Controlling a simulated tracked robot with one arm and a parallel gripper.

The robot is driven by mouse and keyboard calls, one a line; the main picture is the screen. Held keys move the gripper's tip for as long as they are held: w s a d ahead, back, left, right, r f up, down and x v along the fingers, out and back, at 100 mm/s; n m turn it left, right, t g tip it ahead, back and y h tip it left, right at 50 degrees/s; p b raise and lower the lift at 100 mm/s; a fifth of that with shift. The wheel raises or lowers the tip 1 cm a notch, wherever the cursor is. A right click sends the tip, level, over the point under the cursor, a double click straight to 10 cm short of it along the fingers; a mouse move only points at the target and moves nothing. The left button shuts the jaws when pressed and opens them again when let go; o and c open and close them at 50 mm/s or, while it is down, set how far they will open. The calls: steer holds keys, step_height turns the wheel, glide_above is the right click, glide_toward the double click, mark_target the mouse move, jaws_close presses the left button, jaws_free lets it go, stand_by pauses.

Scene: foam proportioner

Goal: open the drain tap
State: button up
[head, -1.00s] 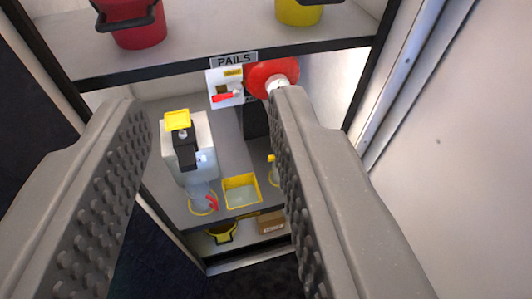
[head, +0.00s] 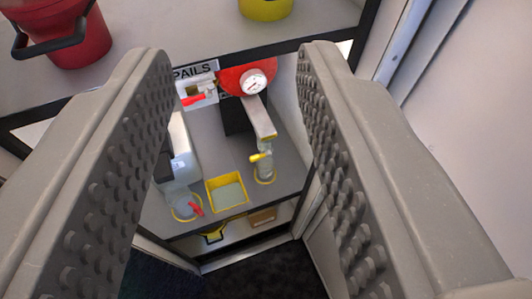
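My gripper (head: 236,55) is open and empty, with its two grey studded fingers wide apart in front of the shelf unit. Three small levers show between the fingers. A red lever (head: 196,208) is on a clear jar (head: 183,204) at lower left, beside the left finger. A yellow lever (head: 260,157) is on a clear vessel (head: 265,170) below a pale spout (head: 260,118). Another red lever (head: 194,99) is on a white panel. Which one is the drain tap, I cannot tell. The gripper touches none of them.
A red disc with a gauge (head: 253,82) stands behind the spout. A yellow tray (head: 227,193) lies between the vessels. A white box (head: 182,150) is partly hidden by my left finger. A red pail (head: 65,35) and yellow pail (head: 266,8) are on the upper shelf.

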mark_target(255, 161)
steer(key=shift+o, duration=0.6)
steer(key=w+d+f+m+b, duration=0.3)
steer(key=w+d+f+b, duration=0.1)
steer(key=w+f, duration=1.05)
steer(key=w+d+f+m+b, duration=0.35)
steer(key=w+f, duration=0.75)
steer(key=f, duration=0.6)
steer(key=w+a+f+m+t+y+b, duration=0.1)
steer(key=a+f+m+y+b, duration=0.2)
steer(key=f, duration=1.7)
steer(key=w+f+m+t+y+b, duration=0.1)
steer(key=w+f+m+y+b, duration=0.3)
steer(key=f, duration=1.5)
steer(key=shift+m+h, duration=0.45)
steer(key=shift+h, duration=0.25)
steer(key=b+x, duration=0.1)
steer(key=x, duration=0.3)
steer(key=b+x, duration=0.2)
steer(key=x, duration=0.1)
steer(key=a+b+x, duration=0.1)
steer(key=x, duration=0.3)
steer(key=shift+w+a+f, duration=0.1)
steer(key=shift+w+f, duration=0.05)
steer(key=shift+f, duration=0.2)
